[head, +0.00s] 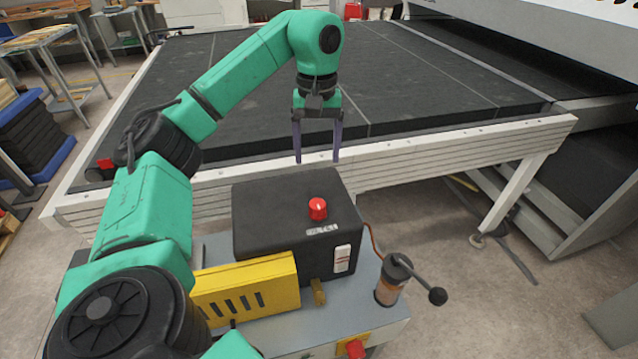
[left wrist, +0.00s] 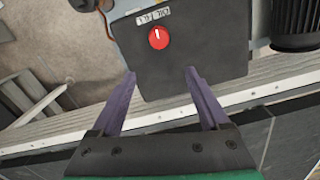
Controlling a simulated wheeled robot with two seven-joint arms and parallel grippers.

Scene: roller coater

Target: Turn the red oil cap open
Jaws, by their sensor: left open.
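The red oil cap (head: 318,208) is a small round knob with a white mark, on top of a black box (head: 265,205). It also shows in the left wrist view (left wrist: 158,38), beside a white label (left wrist: 153,16) and beyond my fingertips. My left gripper (head: 317,160) is open and empty, its two purple fingers pointing down. It is above and behind the cap in the head view, apart from it. In the left wrist view the open fingers (left wrist: 160,76) point towards the box. My right gripper is not in view.
A yellow slotted guard (head: 245,287) and a cylinder with a black-knobbed crank lever (head: 393,281) stand on the grey machine base. Behind is a wide black conveyor bed (head: 420,85) with a white frame rail. Open floor lies to the right.

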